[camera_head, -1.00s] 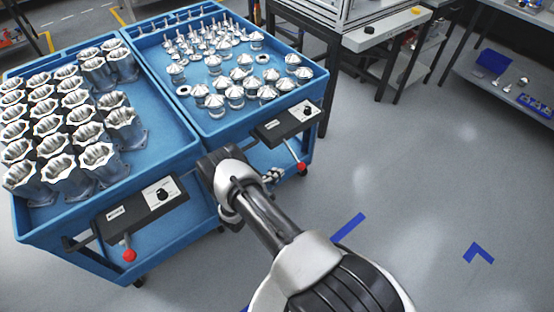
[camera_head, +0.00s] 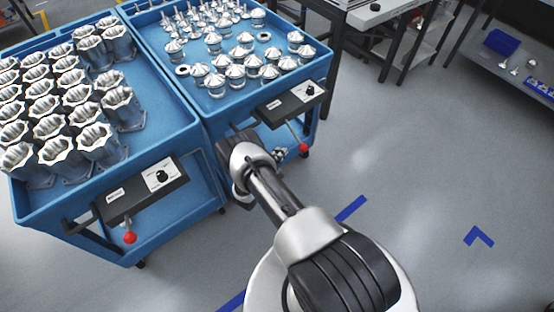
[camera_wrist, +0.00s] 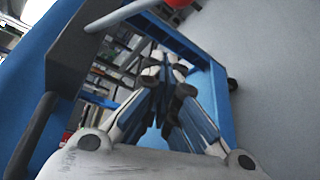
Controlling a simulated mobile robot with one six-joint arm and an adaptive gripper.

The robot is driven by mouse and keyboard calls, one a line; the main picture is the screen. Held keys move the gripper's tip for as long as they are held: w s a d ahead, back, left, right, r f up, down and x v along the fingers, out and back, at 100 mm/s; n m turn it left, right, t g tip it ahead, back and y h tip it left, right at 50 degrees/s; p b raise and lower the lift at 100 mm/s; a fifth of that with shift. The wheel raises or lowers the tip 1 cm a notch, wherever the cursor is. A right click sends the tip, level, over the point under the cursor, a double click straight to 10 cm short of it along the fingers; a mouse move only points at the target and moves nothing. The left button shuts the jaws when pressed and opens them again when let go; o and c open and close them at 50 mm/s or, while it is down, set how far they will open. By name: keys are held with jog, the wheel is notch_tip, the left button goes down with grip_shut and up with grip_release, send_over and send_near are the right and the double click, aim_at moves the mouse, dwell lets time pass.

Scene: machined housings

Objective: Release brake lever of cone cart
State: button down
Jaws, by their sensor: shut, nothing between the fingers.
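The cone cart is the right blue cart (camera_head: 203,111), with shiny cones on its top tray. Its brake lever (camera_head: 296,133) hangs from a dark control box (camera_head: 290,103) and ends in a red knob (camera_head: 303,148). My gripper (camera_head: 280,154) is low at the cart's front, just left of the knob, partly hidden by my wrist. In the wrist view my gripper (camera_wrist: 165,62) is shut and empty, pointing at the cart's open lower part. The grey lever (camera_wrist: 125,13) and red knob (camera_wrist: 178,3) are at that view's top edge, apart from the fingertips in the picture.
A second blue cart (camera_head: 197,137) with fluted housings stands close on the left, with its own box (camera_head: 140,190) and red-knobbed lever (camera_head: 130,238). A workbench (camera_head: 385,12) is behind. The floor at right is clear, with blue tape marks (camera_head: 479,237).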

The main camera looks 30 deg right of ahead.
aim_at(295, 134)
jog(key=d, duration=0.1)
jog(key=s+d, duration=0.1)
jog(key=d, duration=0.3)
jog(key=shift+s+r+b, duration=0.2)
jog(key=shift+r+b, duration=0.2)
jog(key=shift+r, duration=0.1)
